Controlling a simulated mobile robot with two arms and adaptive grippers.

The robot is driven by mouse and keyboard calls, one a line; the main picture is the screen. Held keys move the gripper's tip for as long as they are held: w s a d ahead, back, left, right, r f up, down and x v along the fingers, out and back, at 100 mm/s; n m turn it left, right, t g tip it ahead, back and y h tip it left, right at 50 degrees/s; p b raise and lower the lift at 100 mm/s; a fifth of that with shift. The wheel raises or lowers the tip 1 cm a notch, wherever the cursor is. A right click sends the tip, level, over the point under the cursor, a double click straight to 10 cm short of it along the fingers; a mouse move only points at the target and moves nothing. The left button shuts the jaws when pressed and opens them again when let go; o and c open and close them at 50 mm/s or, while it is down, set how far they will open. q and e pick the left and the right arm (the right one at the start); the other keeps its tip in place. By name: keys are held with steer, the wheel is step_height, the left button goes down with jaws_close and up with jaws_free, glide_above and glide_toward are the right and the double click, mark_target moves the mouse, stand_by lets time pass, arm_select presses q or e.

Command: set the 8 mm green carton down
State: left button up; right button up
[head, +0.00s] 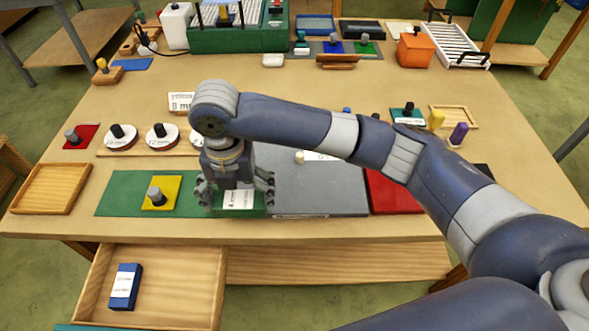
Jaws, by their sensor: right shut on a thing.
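My right gripper (236,193) is pointing down at the front of the table, its fingers on either side of a green carton (238,201) with a white label. It is shut on this carton. The label's figure is too small to read surely. The carton is over the green mat (120,194), near its right end; I cannot tell whether its underside touches the mat. The gripper hides the carton's back part. My left gripper is not in view.
A yellow plate with a grey knob (160,193) is on the mat to the left. A grey slab (320,190) is close on the right, with a red plate (393,193) beyond. An open drawer (150,270) below holds a blue carton (125,287). A wooden tray (50,188) stands left.

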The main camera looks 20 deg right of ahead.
steer(key=p, duration=0.3)
glide_toward(300, 187)
steer(key=a, duration=0.1)
steer(key=s+a+f, duration=0.1)
steer(key=a, duration=0.1)
steer(key=s+a, duration=0.1)
steer(key=shift+a+f, duration=0.2)
steer(key=shift+f, duration=0.2)
steer(key=d, duration=0.1)
steer(key=w+d+p, duration=0.1)
steer(key=d, duration=0.1)
steer(key=shift+w+d+f, duration=0.1)
steer(key=shift+w+f, duration=0.15)
steer(key=shift+f, duration=0.1)
steer(key=shift+w+d+f+p, duration=0.2)
steer(key=shift+d+p, duration=0.15)
steer(key=shift+d, duration=0.25)
step_height(300, 187, down, 3)
steer(key=shift+r+p, duration=0.1)
steer(key=shift+p, duration=0.65)
steer(key=shift+f, duration=0.45)
steer(key=o, duration=0.8)
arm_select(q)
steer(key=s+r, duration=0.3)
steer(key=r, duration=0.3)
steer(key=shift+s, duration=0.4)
